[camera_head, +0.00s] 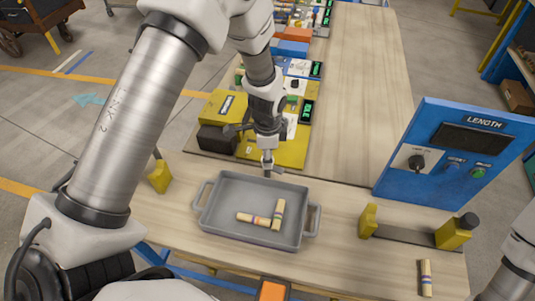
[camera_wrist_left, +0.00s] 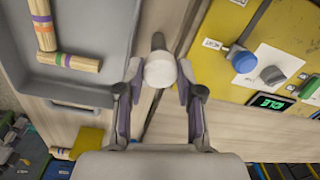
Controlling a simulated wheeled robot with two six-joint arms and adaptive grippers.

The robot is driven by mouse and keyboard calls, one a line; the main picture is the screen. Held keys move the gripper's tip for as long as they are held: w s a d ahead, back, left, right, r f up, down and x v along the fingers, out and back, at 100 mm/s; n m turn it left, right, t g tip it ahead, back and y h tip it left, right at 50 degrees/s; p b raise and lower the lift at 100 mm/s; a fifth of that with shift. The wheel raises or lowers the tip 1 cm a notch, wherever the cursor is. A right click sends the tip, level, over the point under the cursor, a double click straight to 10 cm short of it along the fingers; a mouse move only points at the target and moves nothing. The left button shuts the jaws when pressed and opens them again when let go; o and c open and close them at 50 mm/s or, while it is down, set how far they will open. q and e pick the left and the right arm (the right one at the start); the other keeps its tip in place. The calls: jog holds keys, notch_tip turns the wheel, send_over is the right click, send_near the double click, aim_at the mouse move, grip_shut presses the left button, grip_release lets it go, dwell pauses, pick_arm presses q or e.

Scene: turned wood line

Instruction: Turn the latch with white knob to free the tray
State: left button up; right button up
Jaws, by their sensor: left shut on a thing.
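The grey tray (camera_head: 213,195) lies on the wooden bench with two striped wooden pieces (camera_head: 278,214) in it. My left gripper (camera_head: 267,162) reaches down at the tray's far edge. In the left wrist view, my left gripper (camera_wrist_left: 160,80) is shut on the white knob (camera_wrist_left: 160,70), which sits between its fingers. A short grey latch arm (camera_wrist_left: 158,42) shows beyond the knob, close to the tray's rim (camera_wrist_left: 112,60). The gripper hides most of the latch in the head view. My right gripper is out of view.
A yellow machine panel (camera_head: 275,152) with a blue-knobbed lever (camera_wrist_left: 243,60) stands just behind the tray. A blue LENGTH panel (camera_head: 400,185) stands at right. A yellow-ended gauge (camera_head: 400,234) and a loose wooden piece (camera_head: 426,278) lie right of the tray.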

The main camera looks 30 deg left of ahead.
pick_arm(q)
jog(key=shift+n, duration=1.2)
jog(key=o, duration=1.2)
jog(key=shift+c, duration=0.2)
notch_tip(320, 180, up, 12)
jog(key=shift+d, duration=0.15)
jog(key=shift+s, duration=0.1)
